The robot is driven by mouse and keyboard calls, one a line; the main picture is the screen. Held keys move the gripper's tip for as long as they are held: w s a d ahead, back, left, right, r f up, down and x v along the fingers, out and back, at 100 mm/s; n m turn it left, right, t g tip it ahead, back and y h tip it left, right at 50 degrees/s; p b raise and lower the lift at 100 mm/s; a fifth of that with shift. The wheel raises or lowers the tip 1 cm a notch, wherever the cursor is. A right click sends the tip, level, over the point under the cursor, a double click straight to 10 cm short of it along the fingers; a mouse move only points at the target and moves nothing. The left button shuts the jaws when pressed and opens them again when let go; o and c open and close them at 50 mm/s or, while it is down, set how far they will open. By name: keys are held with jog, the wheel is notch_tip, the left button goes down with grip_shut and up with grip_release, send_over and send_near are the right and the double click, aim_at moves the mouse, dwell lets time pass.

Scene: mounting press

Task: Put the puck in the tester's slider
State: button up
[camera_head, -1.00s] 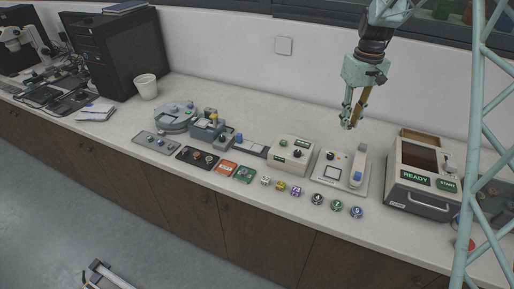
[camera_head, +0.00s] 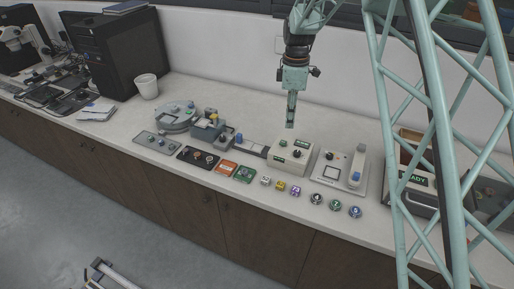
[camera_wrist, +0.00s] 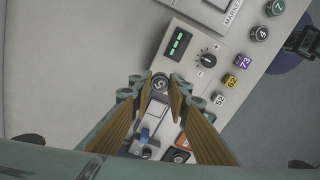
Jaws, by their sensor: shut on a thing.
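The puck (camera_wrist: 159,84), small, round and dark-topped with a pale numeral, is between my fingertips in the wrist view. My gripper (camera_wrist: 160,88) is shut on it. In the head view my gripper (camera_head: 290,123) hangs pointing down above and behind the tester, and I cannot make out the puck there. The tester (camera_head: 285,155) is a beige box with a green display and a black knob; it also shows in the wrist view (camera_wrist: 195,42). Its slider (camera_head: 250,147) seems to be the pale strip extending left, with a blue knob (camera_wrist: 143,135) in the wrist view.
Coloured numbered cubes (camera_head: 281,187) and several round pucks (camera_head: 335,204) stand along the front. A marker unit (camera_head: 329,174) is right of the tester. My lattice column covers part of the press (camera_head: 419,180).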

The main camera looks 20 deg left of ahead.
jog(key=s+a+f+n, duration=0.1)
jog(key=a+n, duration=0.3)
jog(key=a, duration=0.2)
jog(key=s+a+f+n, duration=0.1)
jog(key=s+a+n, duration=0.1)
jog(key=a+n, duration=0.2)
jog(key=shift+s+a+f+p, duration=0.15)
jog(key=shift+a+f+p, duration=0.2)
jog(key=shift+a, duration=0.9)
send_over(257, 148)
jog(key=shift+f, duration=3.05)
jog(key=shift+f, duration=0.1)
jog(key=shift+f+b, duration=0.3)
jog(key=shift+f, duration=1.45)
jog(key=shift+f, duration=0.45)
jog(key=o, duration=0.7)
jog(key=shift+f, duration=0.1)
jog(key=shift+o, duration=0.2)
